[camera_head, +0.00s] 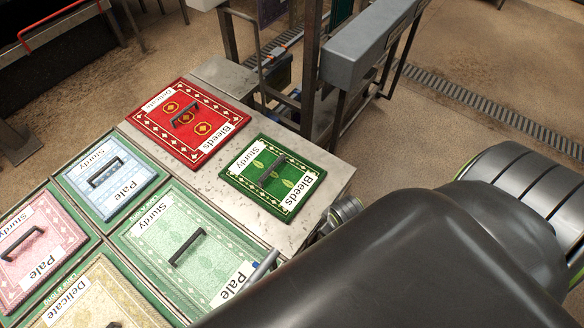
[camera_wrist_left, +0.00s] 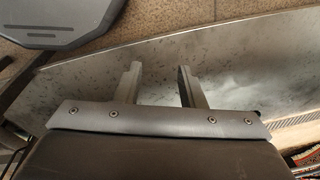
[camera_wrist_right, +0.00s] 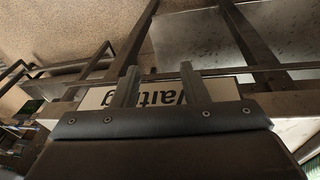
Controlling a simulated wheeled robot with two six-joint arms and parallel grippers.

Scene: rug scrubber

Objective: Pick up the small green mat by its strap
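The small green mat (camera_head: 290,199) lies flat on the metal table at the right end, labelled Sturdy and Bleeds. Its dark strap (camera_head: 271,170) stands up across its middle. My left gripper (camera_wrist_left: 161,85) is open and empty in the left wrist view, above a bare grey metal surface. My right gripper (camera_wrist_right: 160,85) is open and empty in the right wrist view, in front of a white sign reading "aiting", partly covered by the fingers. Neither wrist view shows the green mat. A large dark arm part of mine fills the lower right of the head view.
A red mat (camera_head: 212,135) lies behind left of the green one on the table (camera_head: 215,190). Light blue (camera_head: 105,172), pale green (camera_head: 192,282), pink (camera_head: 33,228) and cream (camera_head: 105,285) mats lie to the left. A grey metal frame (camera_head: 360,45) stands behind.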

